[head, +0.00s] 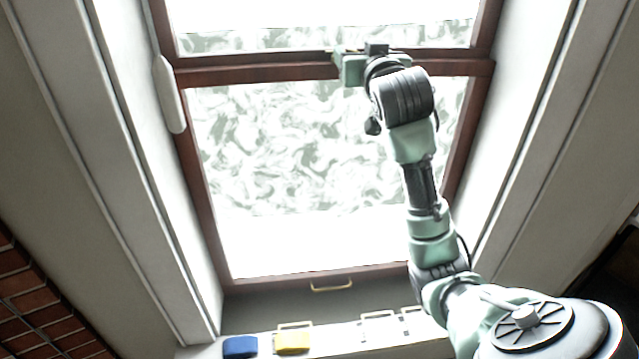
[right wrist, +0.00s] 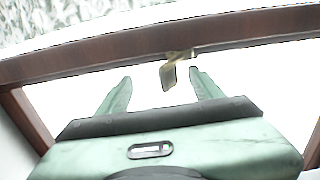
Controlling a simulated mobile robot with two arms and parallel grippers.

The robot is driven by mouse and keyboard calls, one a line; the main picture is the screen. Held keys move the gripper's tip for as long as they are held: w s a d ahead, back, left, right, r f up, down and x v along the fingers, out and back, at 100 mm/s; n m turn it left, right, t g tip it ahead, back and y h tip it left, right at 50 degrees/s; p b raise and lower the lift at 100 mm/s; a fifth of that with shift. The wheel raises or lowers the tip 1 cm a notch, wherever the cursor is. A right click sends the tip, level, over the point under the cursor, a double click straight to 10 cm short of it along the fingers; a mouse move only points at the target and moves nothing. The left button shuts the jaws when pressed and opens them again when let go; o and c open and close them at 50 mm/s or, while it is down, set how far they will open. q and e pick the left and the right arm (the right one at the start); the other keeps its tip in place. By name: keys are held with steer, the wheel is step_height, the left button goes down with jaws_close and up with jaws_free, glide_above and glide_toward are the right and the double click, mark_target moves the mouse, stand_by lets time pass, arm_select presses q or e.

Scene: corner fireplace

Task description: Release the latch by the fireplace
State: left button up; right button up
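A small brass-coloured latch (right wrist: 170,72) sits on the dark brown window rail (right wrist: 90,62) and hangs down from it in the right wrist view. My right gripper (right wrist: 161,78) is open, with one finger on each side of the latch. I see a gap between the latch and each finger, wider on the left; contact does not show. In the head view my right gripper (head: 345,66) is up at the window's middle rail (head: 260,73), and the latch is hidden behind it. My left gripper is not in view.
Below the window (head: 290,150) is a brass handle (head: 331,287) on the lower frame. A blue block (head: 240,347) and a yellow block (head: 292,342) stand on the white sill. A long white piece (head: 170,95) is on the left frame. Brickwork (head: 35,305) fills the lower left.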

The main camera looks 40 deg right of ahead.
steer(key=b+v, duration=0.2)
steer(key=v, duration=0.4)
steer(key=w+a+f+n+g+y, duration=0.1)
steer(key=w+f, duration=0.2)
steer(key=f, duration=0.6)
steer(key=w+a+f+n+g+y+b, duration=0.1)
steer(key=w+f, duration=0.1)
steer(key=f, duration=0.8)
steer(key=w+a+f+n+g+y, duration=0.1)
steer(key=w+a+f+y, duration=0.1)
steer(key=f, duration=0.7)
steer(key=shift+w+f+g+b, duration=0.3)
steer(key=shift+w+g+b, duration=0.1)
steer(key=shift+w, duration=0.45)
steer(key=shift+a+f+n, duration=0.15)
steer(key=shift+f+n, duration=0.15)
steer(key=shift+f, duration=0.45)
